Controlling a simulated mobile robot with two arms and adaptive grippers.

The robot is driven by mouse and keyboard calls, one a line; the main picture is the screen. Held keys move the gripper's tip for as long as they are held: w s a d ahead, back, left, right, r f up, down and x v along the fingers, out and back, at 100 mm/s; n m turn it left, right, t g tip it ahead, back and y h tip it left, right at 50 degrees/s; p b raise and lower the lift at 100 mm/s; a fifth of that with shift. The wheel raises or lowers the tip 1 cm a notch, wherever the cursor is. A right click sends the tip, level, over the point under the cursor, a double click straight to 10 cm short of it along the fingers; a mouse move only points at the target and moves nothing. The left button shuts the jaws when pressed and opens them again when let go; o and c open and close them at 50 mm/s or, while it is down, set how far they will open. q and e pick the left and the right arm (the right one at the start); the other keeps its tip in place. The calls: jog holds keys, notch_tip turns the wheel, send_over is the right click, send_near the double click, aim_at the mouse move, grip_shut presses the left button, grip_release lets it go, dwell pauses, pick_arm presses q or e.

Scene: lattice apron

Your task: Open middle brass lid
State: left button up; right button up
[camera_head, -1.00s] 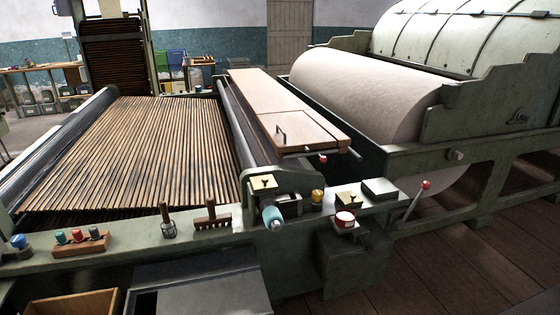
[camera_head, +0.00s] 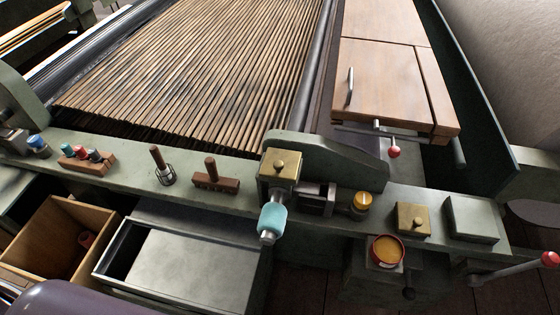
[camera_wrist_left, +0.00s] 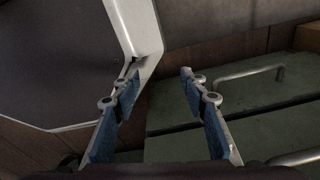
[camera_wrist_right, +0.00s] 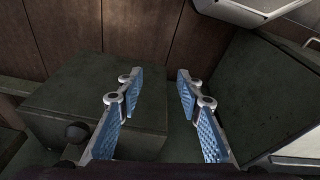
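A square brass lid with a small knob (camera_head: 280,165) sits on the green frame beside the roller end. A second brass lid with a knob (camera_head: 412,218) lies flat to its right. A round yellow brass-like cap (camera_head: 361,202) stands between them. Both knobbed lids look closed. My left gripper (camera_wrist_left: 158,76) is open and empty in the left wrist view, above green panels with metal handles. My right gripper (camera_wrist_right: 155,76) is open and empty in the right wrist view, in front of a dark green box. Neither gripper shows in the head view, and no brass lid shows in the wrist views.
A teal-handled part (camera_head: 272,220) juts out below the left lid. A red-rimmed cup (camera_head: 387,250) stands in front of the right lid, with a grey block (camera_head: 471,219) beside it. A red-knobbed lever (camera_head: 549,259) sticks out at right. A grey tray (camera_head: 190,265) lies below the rail.

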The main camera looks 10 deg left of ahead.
notch_tip(320, 180, up, 10)
jog(key=w, duration=0.2)
jog(key=n+t+y, duration=0.7)
jog(key=t+y, duration=0.3)
jog(key=y, duration=0.3)
send_near(281, 167)
jog(key=x, duration=0.4)
jog(key=p+x, duration=0.1)
jog(key=x, duration=0.6)
jog(key=shift+w, duration=0.1)
grip_shut()
